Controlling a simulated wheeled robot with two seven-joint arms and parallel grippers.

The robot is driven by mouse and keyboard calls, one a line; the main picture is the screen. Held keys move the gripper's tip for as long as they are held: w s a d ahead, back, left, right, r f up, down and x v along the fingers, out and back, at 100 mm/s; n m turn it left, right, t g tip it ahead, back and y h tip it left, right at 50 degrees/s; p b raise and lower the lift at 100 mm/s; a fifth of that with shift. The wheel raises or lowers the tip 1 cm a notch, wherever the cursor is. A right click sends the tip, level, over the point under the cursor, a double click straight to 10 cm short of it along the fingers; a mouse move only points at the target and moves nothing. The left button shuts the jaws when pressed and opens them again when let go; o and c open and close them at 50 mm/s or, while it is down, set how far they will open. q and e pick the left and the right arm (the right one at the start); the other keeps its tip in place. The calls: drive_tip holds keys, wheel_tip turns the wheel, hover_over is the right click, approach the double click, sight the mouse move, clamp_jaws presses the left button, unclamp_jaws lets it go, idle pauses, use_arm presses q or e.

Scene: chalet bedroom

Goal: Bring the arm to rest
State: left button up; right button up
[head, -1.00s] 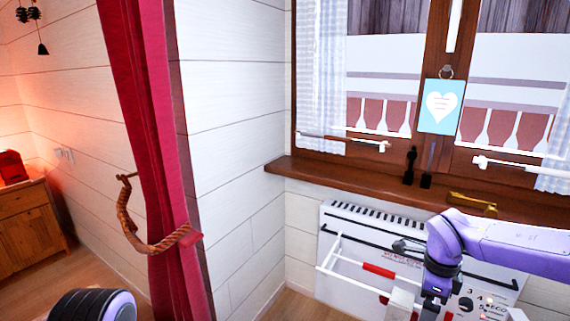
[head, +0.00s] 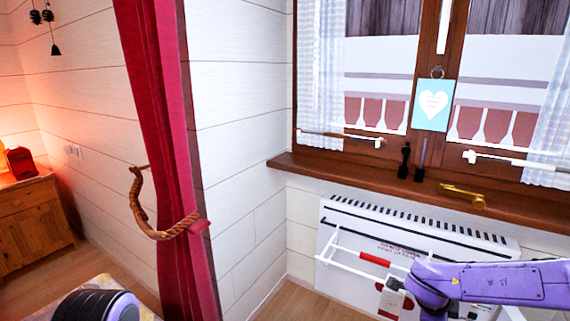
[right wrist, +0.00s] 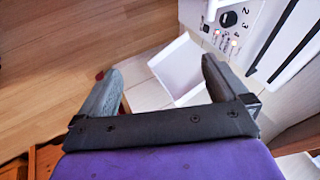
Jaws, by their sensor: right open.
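My right arm (head: 490,283) is purple and comes in from the right in the head view, in front of the white heater. Its hand end runs below the picture there, so the jaws are hidden. In the right wrist view my right gripper (right wrist: 158,75) is open, its two grey fingers wide apart with nothing held between them. A white open-topped box or bracket shows beyond the fingers, with the wooden floor to the left. My left gripper is not in view.
The heater (head: 340,215) has a white rail with a red section in front. Above it is a wooden sill (head: 330,174) with a brass handle (head: 462,195). A red curtain (head: 165,130) hangs left of the white wall. A wooden cabinet (head: 30,225) stands far left.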

drive_tip(key=s+a+f+n+t, duration=0.2)
drive_tip(key=s+f+n, duration=0.35)
drive_tip(key=f, duration=0.25)
drive_tip(key=s+a+f+n+t, duration=0.1)
drive_tip(key=s+a+f+n, duration=0.2)
drive_tip(key=s+f+n, duration=0.35)
drive_tip(key=s+f+n+g+y, duration=0.1)
drive_tip(key=s+f+n, duration=0.25)
drive_tip(key=s, duration=0.45)
drive_tip(key=s+f+n+g+y, duration=0.1)
drive_tip(key=s+f+n, duration=0.1)
drive_tip(key=s+f, duration=0.5)
drive_tip(key=s+r+p, duration=0.2)
drive_tip(key=r+p, duration=0.9)
drive_tip(key=r, duration=0.1)
drive_tip(key=s+r+p, duration=0.2)
drive_tip(key=r+p, duration=1)
drive_tip(key=shift+a+r+g, duration=0.2)
drive_tip(key=shift+a+g, duration=0.1)
drive_tip(key=shift+a, duration=0.05)
